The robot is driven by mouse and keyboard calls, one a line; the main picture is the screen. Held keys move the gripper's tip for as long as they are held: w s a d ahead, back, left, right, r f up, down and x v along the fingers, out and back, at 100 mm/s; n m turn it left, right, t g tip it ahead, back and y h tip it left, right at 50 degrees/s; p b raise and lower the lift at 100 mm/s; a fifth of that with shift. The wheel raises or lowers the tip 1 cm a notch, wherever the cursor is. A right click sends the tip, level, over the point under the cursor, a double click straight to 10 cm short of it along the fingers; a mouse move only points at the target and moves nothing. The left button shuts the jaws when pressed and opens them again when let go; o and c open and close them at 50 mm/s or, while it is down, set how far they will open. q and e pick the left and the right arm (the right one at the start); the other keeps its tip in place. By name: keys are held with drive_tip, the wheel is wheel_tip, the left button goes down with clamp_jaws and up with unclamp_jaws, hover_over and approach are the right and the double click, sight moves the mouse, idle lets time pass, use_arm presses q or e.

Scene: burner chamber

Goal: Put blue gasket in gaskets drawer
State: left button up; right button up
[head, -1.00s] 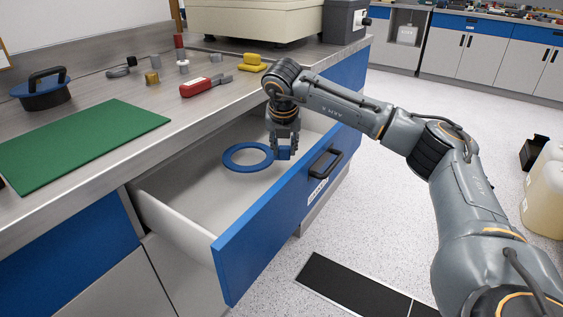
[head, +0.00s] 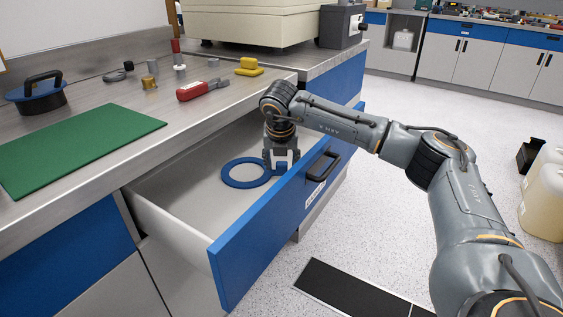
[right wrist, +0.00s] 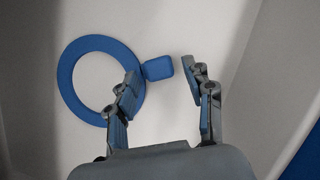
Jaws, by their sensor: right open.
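The blue gasket (head: 229,182) is a flat ring with a small blue tab. It lies on the light floor inside the open drawer (head: 165,212), which has a blue front, a black handle and a white label. My right gripper (head: 282,165) is inside the drawer, pointing down over the tab. In the right wrist view the gasket ring (right wrist: 67,85) is at the upper left. There the right gripper (right wrist: 160,85) has its fingers spread, with the tab (right wrist: 158,68) between and beyond them, and nothing clamped. The left gripper is not in view.
The drawer's blue front (head: 250,236) stands close beside my right gripper. On the counter are a green mat (head: 80,145), a red tool (head: 200,90), a yellow object (head: 249,68) and a black-handled blue lid (head: 36,93). Drawer floor left of the gasket is clear.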

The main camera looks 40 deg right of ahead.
drive_tip(key=shift+r, duration=0.25)
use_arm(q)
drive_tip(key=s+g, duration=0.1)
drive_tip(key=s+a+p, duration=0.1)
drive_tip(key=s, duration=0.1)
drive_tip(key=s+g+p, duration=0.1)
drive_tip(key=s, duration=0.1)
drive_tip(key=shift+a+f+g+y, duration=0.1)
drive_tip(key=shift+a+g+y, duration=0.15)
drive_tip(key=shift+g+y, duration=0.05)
use_arm(e)
drive_tip(key=v, duration=1.1)
drive_tip(key=shift+r, duration=0.25)
drive_tip(key=shift+s+a, duration=0.1)
